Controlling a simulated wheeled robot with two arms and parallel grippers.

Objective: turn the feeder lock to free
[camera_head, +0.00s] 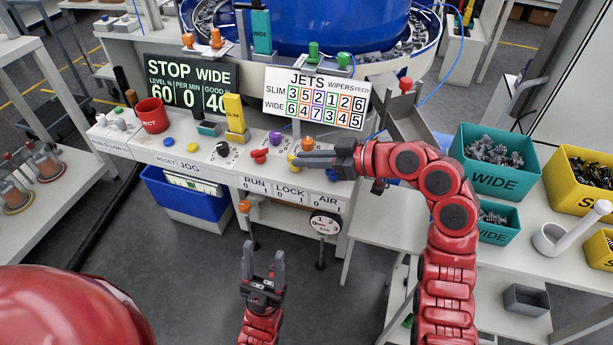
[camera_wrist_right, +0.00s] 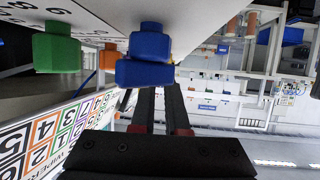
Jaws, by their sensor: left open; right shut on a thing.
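The yellow lock knob (camera_head: 292,159) stands on the grey console above the LOCK 0/1 label (camera_head: 289,194). My right gripper (camera_head: 303,160) comes in from the right and is shut on this knob, with its fingers nearly level. The fingers partly cover the knob, so its exact angle is hard to tell. My left gripper (camera_head: 264,262) is open and empty, low in front of the console.
A red knob (camera_head: 259,155) sits left of the lock knob; purple (camera_head: 275,137) and orange (camera_head: 307,143) knobs stand behind. The JETS board (camera_head: 316,98) rises behind them. A teal WIDE bin (camera_head: 494,180) is at right. Floor around my left gripper is clear.

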